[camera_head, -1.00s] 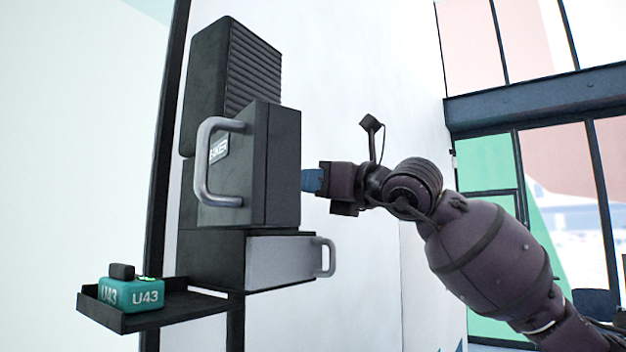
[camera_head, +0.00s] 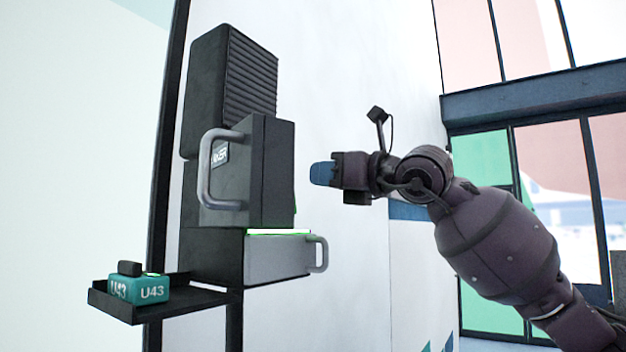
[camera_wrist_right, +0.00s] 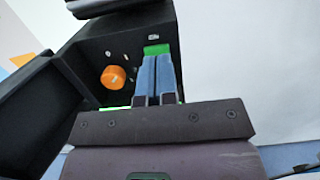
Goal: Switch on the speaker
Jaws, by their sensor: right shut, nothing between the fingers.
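A dark box with a grey handle and a label, possibly ending in "KER" (camera_head: 270,175), sticks out from a wall-mounted stack. The right wrist view shows its dark open interior (camera_wrist_right: 95,55) with an orange round knob (camera_wrist_right: 113,77) and a bright green patch (camera_wrist_right: 157,50) just beyond my fingertips. My right gripper (camera_head: 322,174) is shut and empty, with blue fingers, a small gap to the right of the box. In the right wrist view its fingers (camera_wrist_right: 158,78) partly cover the green patch; contact cannot be told there. My left gripper is not in view.
A ribbed black unit (camera_head: 250,80) is above the box; a grey drawer-like box with a handle (camera_head: 278,258) is below. A black tray (camera_head: 195,303) at lower left holds a teal U43 block (camera_head: 152,291).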

